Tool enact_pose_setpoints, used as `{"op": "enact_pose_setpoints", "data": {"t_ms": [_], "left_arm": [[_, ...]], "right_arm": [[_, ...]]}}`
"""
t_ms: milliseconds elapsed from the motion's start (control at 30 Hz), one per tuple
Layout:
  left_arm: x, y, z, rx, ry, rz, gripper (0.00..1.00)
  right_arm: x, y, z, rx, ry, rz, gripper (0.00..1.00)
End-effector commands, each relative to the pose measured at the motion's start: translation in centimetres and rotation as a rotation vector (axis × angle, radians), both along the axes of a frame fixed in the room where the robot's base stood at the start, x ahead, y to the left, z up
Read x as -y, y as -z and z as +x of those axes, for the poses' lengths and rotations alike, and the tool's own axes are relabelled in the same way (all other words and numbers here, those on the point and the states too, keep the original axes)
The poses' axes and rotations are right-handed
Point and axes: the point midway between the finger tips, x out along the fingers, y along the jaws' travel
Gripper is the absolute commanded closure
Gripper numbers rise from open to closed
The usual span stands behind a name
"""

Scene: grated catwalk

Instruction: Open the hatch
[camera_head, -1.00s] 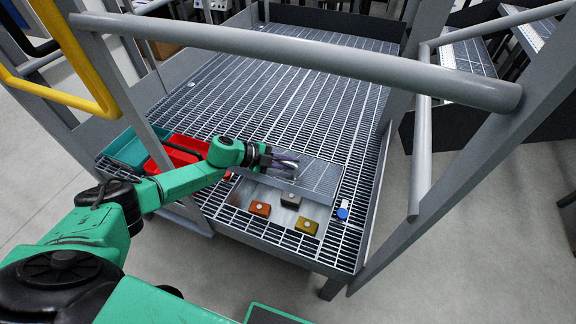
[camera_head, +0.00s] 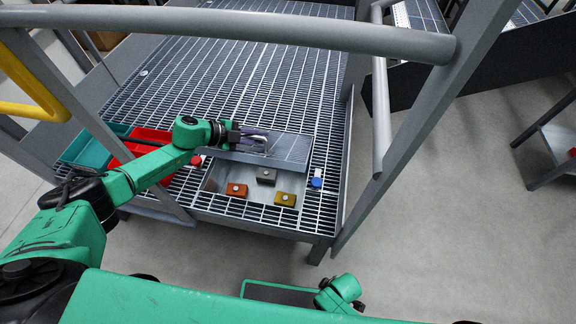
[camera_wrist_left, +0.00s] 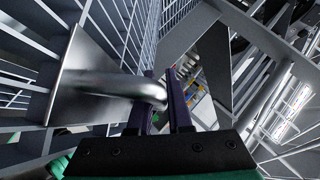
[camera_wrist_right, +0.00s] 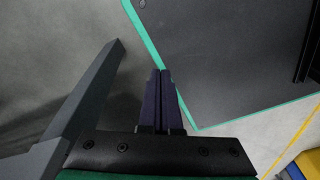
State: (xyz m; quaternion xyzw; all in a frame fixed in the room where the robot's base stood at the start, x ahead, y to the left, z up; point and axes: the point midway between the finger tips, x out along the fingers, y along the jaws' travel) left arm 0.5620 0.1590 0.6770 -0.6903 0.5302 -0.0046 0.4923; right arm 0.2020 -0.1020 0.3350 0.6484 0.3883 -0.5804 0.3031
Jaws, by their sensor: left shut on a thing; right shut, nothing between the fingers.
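My left gripper (camera_head: 248,140) is shut on the handle. In the left wrist view the bent steel handle (camera_wrist_left: 105,86) runs from its plate (camera_wrist_left: 68,82) into the closed fingers (camera_wrist_left: 166,98). My right gripper (camera_wrist_right: 163,100) is shut and empty, away from the hatch.
A blue-topped item (camera_head: 316,182) is at the right and a red knob (camera_head: 196,160) at the left. Red (camera_head: 150,137) and teal (camera_head: 85,150) bins stand left. A grey rail (camera_head: 230,24) crosses above.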

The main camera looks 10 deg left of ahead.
Motion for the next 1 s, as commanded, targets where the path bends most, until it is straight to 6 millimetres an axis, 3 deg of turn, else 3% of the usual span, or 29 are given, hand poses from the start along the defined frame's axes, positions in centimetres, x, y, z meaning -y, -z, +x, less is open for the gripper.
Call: {"op": "enact_pose_setpoints", "data": {"t_ms": [33,100,267,367,400,500,600,700,767,1000], "left_arm": [[0.0,-0.1,0.1,0.001,-0.001,-0.001,1.0],[0.0,-0.1,0.1,0.001,-0.001,-0.001,1.0],[0.0,-0.1,0.1,0.002,-0.002,-0.002,1.0],[0.0,-0.1,0.1,0.002,-0.002,-0.001,1.0],[0.0,-0.1,0.1,0.002,-0.002,-0.001,1.0],[0.0,-0.1,0.1,0.003,-0.002,0.0,1.0],[0.0,-0.1,0.1,0.003,-0.002,0.0,1.0],[0.0,-0.1,0.1,0.002,-0.002,-0.001,1.0],[0.0,-0.1,0.1,0.002,-0.002,-0.001,1.0],[0.0,-0.1,0.1,0.001,-0.002,0.0,1.0]], "right_arm": [[-3.8,-1.6,0.8,0.014,-0.197,0.019,1.0],[-7.6,-4.8,2.4,0.061,-0.593,-0.01,1.0],[-9.4,-11.9,7.0,0.168,-1.392,-0.218,1.0],[-10.7,-18.5,10.2,0.22,-1.832,-0.406,1.0],[-11.9,-22.4,12.0,0.264,-1.946,-0.498,1.0],[-13.9,-30.2,15.1,0.376,-1.993,-0.647,1.0],[-14.5,-35.3,16.6,0.449,-1.971,-0.734,1.0],[-14.6,-37.4,17.2,0.478,-1.959,-0.771,1.0],[-14.5,-37.4,17.5,0.478,-1.956,-0.778,1.0],[-14.3,-33.8,19.9,0.473,-1.955,-0.777,1.0]]}}
